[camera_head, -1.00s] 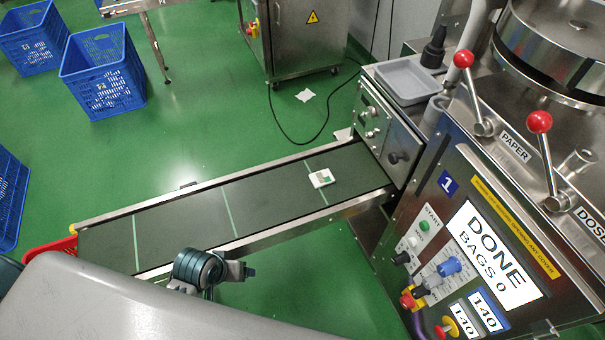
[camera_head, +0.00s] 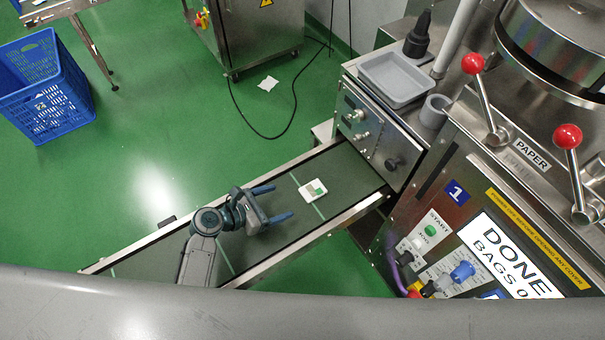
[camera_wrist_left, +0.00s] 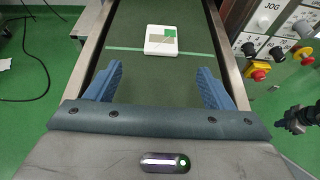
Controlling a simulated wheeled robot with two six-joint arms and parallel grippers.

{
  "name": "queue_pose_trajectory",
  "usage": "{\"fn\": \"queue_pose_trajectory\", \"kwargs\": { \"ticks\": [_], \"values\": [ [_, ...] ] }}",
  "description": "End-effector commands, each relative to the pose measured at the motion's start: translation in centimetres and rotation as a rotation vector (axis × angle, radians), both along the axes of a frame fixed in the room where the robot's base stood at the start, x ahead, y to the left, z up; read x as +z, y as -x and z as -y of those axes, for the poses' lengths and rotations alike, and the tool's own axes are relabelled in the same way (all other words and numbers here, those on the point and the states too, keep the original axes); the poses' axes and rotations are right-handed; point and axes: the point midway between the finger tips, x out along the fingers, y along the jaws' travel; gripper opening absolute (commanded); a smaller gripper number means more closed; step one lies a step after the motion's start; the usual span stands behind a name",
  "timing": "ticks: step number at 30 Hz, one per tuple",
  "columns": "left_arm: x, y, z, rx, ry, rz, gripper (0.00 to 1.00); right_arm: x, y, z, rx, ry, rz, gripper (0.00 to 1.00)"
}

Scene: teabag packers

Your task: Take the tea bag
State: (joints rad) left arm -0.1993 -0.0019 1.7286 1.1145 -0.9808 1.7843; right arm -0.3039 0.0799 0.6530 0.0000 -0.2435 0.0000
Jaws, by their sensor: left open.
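The tea bag (camera_head: 315,190) is a flat white square packet with a green and grey patch. It lies on the dark conveyor belt (camera_head: 352,173), across a pale green line near the machine end. My left gripper (camera_head: 283,201) is over the belt, open and empty, its blue fingers pointing at the packet from the left. In the left wrist view the tea bag (camera_wrist_left: 161,40) lies beyond the open fingertips (camera_wrist_left: 161,70), roughly centred between them and not touched. A dark jointed part at the right edge of the wrist view looks like my right gripper (camera_wrist_left: 296,119); its fingers are unclear.
Metal rails (camera_head: 330,217) edge the belt. The packing machine, with a grey tray (camera_head: 397,78), red-knobbed levers and a "DONE BAGS 0" screen (camera_head: 507,250), stands at the belt's right end. A blue crate (camera_head: 45,95) stands on the green floor at upper left.

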Motion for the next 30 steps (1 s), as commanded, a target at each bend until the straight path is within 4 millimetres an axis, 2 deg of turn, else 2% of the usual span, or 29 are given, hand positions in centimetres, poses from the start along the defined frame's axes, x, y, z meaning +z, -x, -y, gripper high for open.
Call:
{"fn": "queue_pose_trajectory", "kwargs": {
  "ticks": [9, 17, 24, 30],
  "values": [
    [-1.5, -2.6, 3.4, 0.01, 0.018, -0.011, 0.75, 0.3, 0.2, 0.1, 0.0, 0.001, -0.002, 0.0],
    [-2.2, -3.8, 5.0, 0.008, 0.016, -0.011, 0.75, 0.7, 0.2, 0.0, 0.0, 0.0, -0.001, 0.0],
    [-3.5, -5.8, 7.5, 0.008, 0.014, -0.01, 0.75, 1.1, 0.4, 0.0, 0.0, 0.0, -0.004, 0.0],
    [-3.8, -6.2, 8.0, 0.009, 0.013, -0.009, 0.75, 1.1, 0.4, 0.0, 0.0, 0.0, -0.003, 0.0]
  ]
}}
